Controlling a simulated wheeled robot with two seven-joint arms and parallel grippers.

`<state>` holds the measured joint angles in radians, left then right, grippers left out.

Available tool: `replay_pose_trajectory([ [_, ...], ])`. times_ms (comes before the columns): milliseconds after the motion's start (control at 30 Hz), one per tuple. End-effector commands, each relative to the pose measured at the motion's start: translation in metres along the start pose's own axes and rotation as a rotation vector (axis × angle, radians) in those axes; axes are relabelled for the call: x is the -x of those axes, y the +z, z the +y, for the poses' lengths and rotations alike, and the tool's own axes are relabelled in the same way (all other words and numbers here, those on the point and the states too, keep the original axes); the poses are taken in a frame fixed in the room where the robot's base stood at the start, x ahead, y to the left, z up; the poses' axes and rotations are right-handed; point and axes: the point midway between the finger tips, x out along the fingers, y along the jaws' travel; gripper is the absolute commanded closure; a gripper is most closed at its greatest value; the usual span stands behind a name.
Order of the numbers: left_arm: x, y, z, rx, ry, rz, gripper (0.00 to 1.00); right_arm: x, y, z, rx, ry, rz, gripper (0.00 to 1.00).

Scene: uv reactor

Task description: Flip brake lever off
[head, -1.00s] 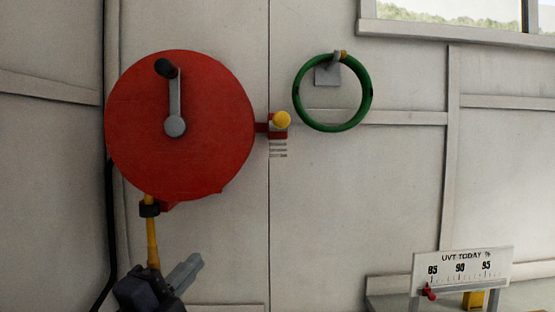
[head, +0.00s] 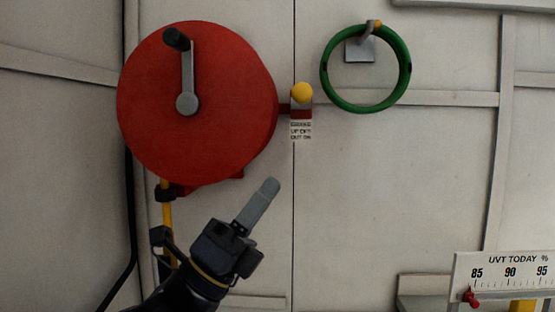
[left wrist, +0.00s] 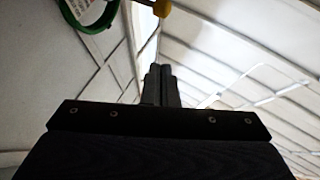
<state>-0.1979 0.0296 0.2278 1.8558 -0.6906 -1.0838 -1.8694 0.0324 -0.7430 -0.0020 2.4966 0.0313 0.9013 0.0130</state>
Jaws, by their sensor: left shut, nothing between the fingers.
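The brake lever shows in the head view as a yellow knob (head: 302,92) on a red bracket at the right edge of a red reel (head: 235,110). A small label (head: 301,131) with text sits just below the knob. In the left wrist view the yellow knob (left wrist: 162,8) shows at the top edge, beyond my fingers. My left gripper (head: 270,186) is shut and empty, below and to the left of the knob, apart from it and pointing up and right. Its closed fingers also show in the left wrist view (left wrist: 161,72). My right gripper is not in view.
The reel has a grey crank with a black handle (head: 177,39). A green ring (head: 326,86) hangs on a wall bracket right of the knob. A yellow hose (head: 168,215) runs down below the reel. A UVT gauge (head: 510,262) stands at lower right. The wall below the ring is clear.

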Motion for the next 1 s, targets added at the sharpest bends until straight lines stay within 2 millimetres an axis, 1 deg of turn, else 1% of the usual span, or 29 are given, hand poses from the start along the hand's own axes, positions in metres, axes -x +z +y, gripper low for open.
replay_pose_trajectory([
  [33, -0.011, 0.001, -0.001, 0.003, -0.001, 0.001, 1.0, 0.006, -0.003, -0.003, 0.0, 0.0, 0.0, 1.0],
  [300, -0.069, 0.002, -0.002, 0.005, -0.001, 0.001, 1.0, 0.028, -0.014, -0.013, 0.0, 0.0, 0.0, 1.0],
  [433, -0.095, 0.002, -0.002, 0.005, 0.0, -0.001, 1.0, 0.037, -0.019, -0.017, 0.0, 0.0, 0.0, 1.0],
  [500, -0.103, 0.013, -0.002, -0.001, 0.001, -0.003, 1.0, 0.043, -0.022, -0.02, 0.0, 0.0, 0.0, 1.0],
  [700, -0.116, 0.026, -0.001, 0.0, 0.001, -0.001, 1.0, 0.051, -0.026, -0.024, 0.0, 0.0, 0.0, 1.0],
  [1000, -0.117, 0.029, 0.0, 0.002, 0.001, -0.001, 1.0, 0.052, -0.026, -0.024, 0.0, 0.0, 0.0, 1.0],
])
